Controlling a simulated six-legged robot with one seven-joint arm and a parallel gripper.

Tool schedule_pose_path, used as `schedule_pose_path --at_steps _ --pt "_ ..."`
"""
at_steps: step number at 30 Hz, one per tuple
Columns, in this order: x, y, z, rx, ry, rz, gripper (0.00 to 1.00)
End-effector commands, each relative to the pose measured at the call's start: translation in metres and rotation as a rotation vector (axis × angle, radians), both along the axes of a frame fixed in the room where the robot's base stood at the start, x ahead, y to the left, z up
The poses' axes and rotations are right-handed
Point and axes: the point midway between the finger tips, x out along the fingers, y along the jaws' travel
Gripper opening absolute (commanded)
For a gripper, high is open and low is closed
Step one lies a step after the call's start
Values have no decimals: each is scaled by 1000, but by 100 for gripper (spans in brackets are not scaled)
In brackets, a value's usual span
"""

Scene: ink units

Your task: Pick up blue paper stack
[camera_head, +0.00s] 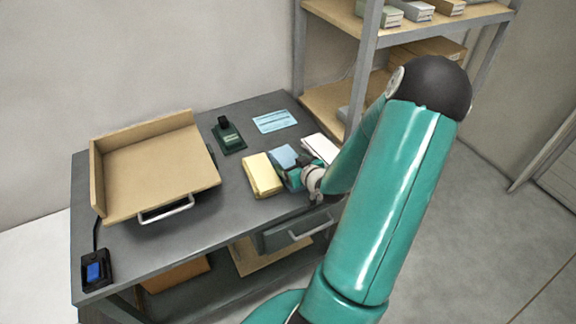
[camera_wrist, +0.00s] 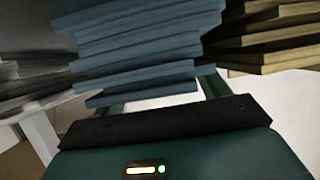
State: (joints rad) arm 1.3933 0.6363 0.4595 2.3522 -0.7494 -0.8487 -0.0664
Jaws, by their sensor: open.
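The blue paper stack (camera_head: 283,156) lies on the grey table in the head view, between a yellow stack and a white stack. My gripper (camera_head: 292,176) is at its near end and hides part of it. In the wrist view the blue stack (camera_wrist: 140,45) fills the upper middle, its layered sheets close in front of the gripper. The green fingers reach toward the stack, spread apart, and their tips are hidden by it. The gripper is open, and I cannot tell whether the fingers touch the paper.
The yellow stack (camera_head: 262,177) stands close on the left and the white stack (camera_head: 321,148) on the right. A dark green stamp-like object (camera_head: 229,138), a light blue sheet (camera_head: 274,121) and a tan tray (camera_head: 155,170) are also on the table (camera_head: 215,235). A shelf (camera_head: 366,70) rises behind.

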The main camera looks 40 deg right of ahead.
Motion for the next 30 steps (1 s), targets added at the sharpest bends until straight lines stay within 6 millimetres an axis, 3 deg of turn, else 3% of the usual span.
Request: schedule_pose_path --at_steps 3,10,30 --pt "-1 0 0 0 1 -1 75" --pt "-1 0 0 1 1 -1 29" --pt "12 0 14 -3 -1 1 28"
